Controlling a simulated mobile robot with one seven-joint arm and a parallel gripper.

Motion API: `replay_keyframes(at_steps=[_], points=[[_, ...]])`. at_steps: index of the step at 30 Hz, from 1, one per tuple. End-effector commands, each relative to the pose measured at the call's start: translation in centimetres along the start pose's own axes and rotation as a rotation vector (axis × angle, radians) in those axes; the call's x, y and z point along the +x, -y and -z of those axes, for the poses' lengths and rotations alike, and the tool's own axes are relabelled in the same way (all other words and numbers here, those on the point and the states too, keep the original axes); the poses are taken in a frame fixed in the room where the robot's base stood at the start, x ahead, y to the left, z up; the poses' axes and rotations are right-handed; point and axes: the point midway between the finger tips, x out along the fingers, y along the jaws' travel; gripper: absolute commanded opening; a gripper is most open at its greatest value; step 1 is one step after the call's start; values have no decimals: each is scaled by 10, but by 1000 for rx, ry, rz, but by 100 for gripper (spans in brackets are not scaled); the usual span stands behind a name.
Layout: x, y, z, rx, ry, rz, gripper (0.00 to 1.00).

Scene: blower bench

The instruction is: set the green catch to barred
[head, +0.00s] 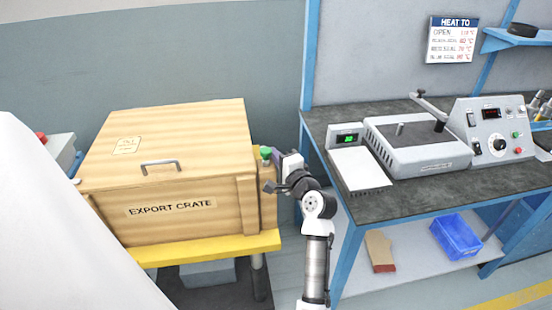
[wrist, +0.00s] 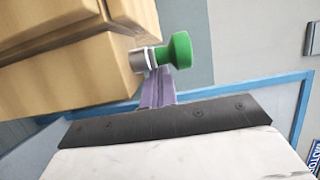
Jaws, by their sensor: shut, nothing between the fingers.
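The green catch (head: 265,153) is a round green knob on the right side of the wooden crate (head: 200,185), near its upper front corner. In the wrist view the green knob (wrist: 178,50) sits on a short silver collar (wrist: 143,59) that sticks out from the crate's wood. My gripper (head: 277,157) is right beside the knob. In the wrist view the shut fingers (wrist: 157,88) reach up to just under the knob and collar. They look very close; I cannot tell if they touch. No marking of the catch's setting is legible.
The crate stands on a yellow-edged table (head: 205,249). To the right, a blue-framed bench (head: 430,210) carries a grey machine (head: 425,145) and a control box (head: 490,130). A blue bin (head: 456,238) is on its lower shelf. A gap separates crate and bench.

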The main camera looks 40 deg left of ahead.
Motion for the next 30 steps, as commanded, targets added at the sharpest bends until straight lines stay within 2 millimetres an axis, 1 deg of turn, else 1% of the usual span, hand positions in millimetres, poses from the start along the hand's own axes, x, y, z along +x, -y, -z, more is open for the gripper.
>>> replay_keyframes(at_steps=[17,23,30], points=[[4,-3,0,-1,135,1,0],[8,-4,0,-2,260,1,0],[15,-3,-3,-1,482,1,0]])
